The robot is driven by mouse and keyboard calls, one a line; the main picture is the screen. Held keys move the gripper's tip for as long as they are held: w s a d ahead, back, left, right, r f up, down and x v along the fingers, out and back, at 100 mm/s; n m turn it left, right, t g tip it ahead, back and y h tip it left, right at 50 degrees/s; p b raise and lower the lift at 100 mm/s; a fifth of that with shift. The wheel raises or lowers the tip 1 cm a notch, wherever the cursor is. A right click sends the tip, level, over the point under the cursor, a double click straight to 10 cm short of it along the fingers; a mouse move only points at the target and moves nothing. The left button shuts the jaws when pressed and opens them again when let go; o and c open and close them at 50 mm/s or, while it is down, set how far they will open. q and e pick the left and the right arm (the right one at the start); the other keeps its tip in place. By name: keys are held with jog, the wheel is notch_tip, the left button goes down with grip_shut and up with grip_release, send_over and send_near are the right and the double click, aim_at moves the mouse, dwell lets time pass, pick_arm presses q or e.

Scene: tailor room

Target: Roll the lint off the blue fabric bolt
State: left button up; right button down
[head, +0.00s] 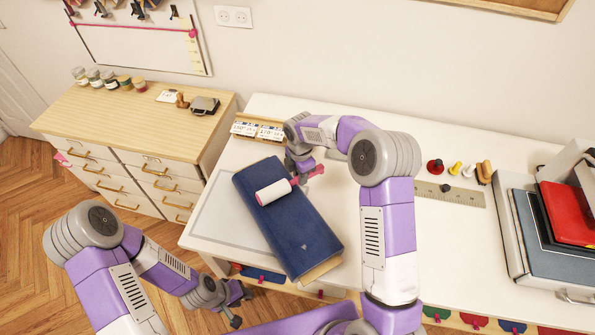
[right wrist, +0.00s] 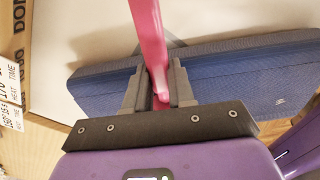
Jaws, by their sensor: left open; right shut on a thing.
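The blue fabric bolt (head: 288,226) lies slantwise on the white table, with a pale end at its near edge. It also shows in the right wrist view (right wrist: 235,85). A small pale mark is near its near end; I cannot tell if it is lint. My right gripper (head: 302,178) is shut on the pink handle of the lint roller (right wrist: 152,50). The roller's white head (head: 273,192) is over the far half of the bolt; I cannot tell if it touches. My left gripper (head: 238,303) is open and empty, low before the table's front edge.
A pale grey mat (head: 215,222) lies left of the bolt. A boxed sign (head: 257,130) stands behind it. A ruler (head: 450,193) and small spools are right of my right arm. A wooden dresser (head: 135,125) stands at left.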

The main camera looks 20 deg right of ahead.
jog(key=shift+s+d, duration=0.15)
jog(key=shift+s, duration=0.2)
jog(key=shift+s+d+b, duration=0.15)
jog(key=shift+s+d, duration=0.1)
jog(key=shift+s, duration=0.45)
jog(key=shift+s+d+b, duration=0.15)
jog(key=shift+s+d, duration=0.05)
jog(key=shift+s, duration=0.5)
jog(key=shift+s+d+f, duration=0.1)
jog(key=shift+s+d, duration=0.1)
jog(key=shift+s, duration=0.55)
jog(key=shift+s+d, duration=0.2)
jog(key=shift+s, duration=0.55)
jog(key=shift+s+d+b, duration=0.2)
jog(key=shift+s+d, duration=0.05)
jog(key=shift+s, duration=0.45)
jog(key=shift+s+d+b, duration=0.15)
jog(key=shift+s+d, duration=0.05)
jog(key=shift+s, duration=0.5)
jog(key=shift+s, duration=0.1)
